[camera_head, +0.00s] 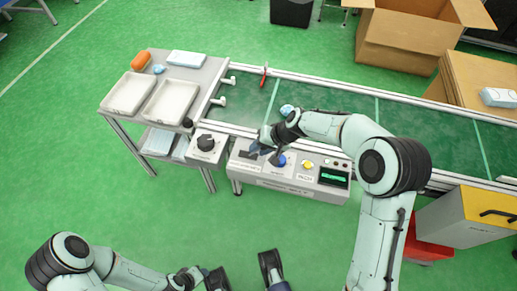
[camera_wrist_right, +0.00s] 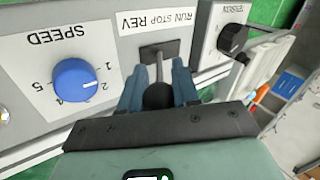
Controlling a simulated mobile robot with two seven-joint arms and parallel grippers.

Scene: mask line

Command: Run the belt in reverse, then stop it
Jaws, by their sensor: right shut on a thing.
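The belt (camera_head: 335,101) is dark green with pale cross lines and runs from the table to the right edge. Its control panel (camera_head: 262,183) is on the near side. In the right wrist view, the RUN STOP REV lever (camera_wrist_right: 158,94) has a black knob and rises from a dark slot below its upside-down label. My right gripper (camera_wrist_right: 160,88) is shut on it, with blue fingers on both sides; it also shows over the panel (camera_head: 266,146). I cannot tell which setting the lever is at. My left arm is at the bottom left; its gripper (camera_head: 216,280) is partly cut off.
The blue SPEED knob (camera_wrist_right: 80,80) and TENSION knob (camera_wrist_right: 232,38) flank the lever. A yellow button (camera_head: 308,164) and display (camera_head: 334,177) are on the panel. A pale blue item (camera_head: 287,110) is at the belt. White trays (camera_head: 128,93) stand left; cardboard boxes (camera_head: 405,42) stand behind.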

